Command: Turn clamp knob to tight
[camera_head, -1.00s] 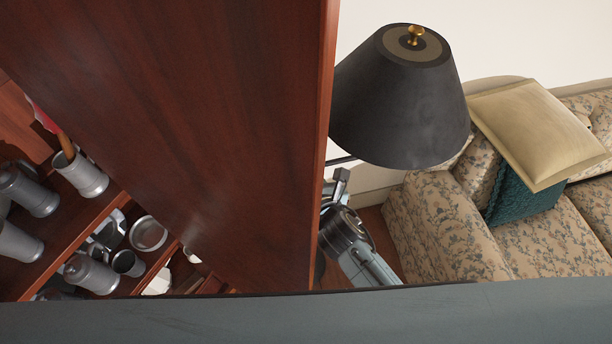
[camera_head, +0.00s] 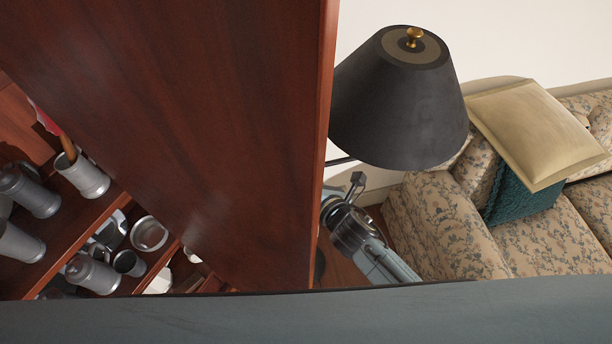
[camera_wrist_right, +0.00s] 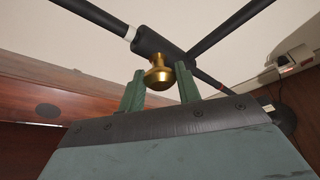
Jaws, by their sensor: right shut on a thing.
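The clamp knob (camera_wrist_right: 158,78) is a small brass knob on a black hub (camera_wrist_right: 158,44) where black rods meet, seen from below in the right wrist view. My right gripper (camera_wrist_right: 160,84) has its two green fingers on either side of the knob and is shut on it. In the head view my right arm shows beside the wooden panel, below the lampshade. Its fingertips and the clamp knob cannot be made out there. My left gripper is in neither view.
A tall red-brown wooden panel (camera_head: 210,130) stands just left of my right arm. A black lampshade (camera_head: 395,105) hangs above the arm. A floral sofa (camera_head: 440,225) stands to the right. Shelves with several pewter mugs (camera_head: 90,272) are at lower left.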

